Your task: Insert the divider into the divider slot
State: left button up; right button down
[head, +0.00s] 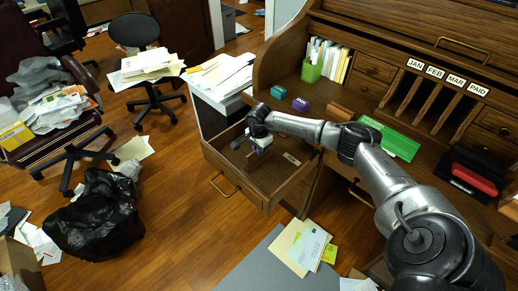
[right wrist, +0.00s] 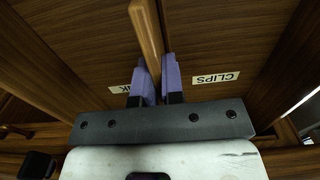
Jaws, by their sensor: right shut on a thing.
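The wooden divider (right wrist: 146,35) is a thin upright strip in the right wrist view. My right gripper (right wrist: 156,80) is shut on it, with a bluish finger on each side. In the head view my right gripper (head: 262,147) is down at the open desk drawer (head: 231,174). The divider stands between a CLIPS label (right wrist: 215,77) and a partly covered label ending in K (right wrist: 121,89). The divider slot is hidden, so I cannot tell whether the divider's lower edge sits in it. My left gripper is not in view.
A teal box (head: 278,91) and a purple box (head: 300,105) are on the desk behind the drawer. A green holder (head: 311,71) with papers stands farther back. Papers (head: 298,247) lie in front of the drawer. A black bag (head: 95,215) is on the floor at left.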

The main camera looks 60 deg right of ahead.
jog(key=shift+f+b, duration=0.55)
jog(key=shift+f, duration=0.35)
jog(key=c, duration=1.2)
grip_release()
jog(key=shift+o, duration=0.2)
jog(key=shift+r, duration=0.1)
notch_tip(320, 180, up, 14)
jog(key=p, duration=0.5)
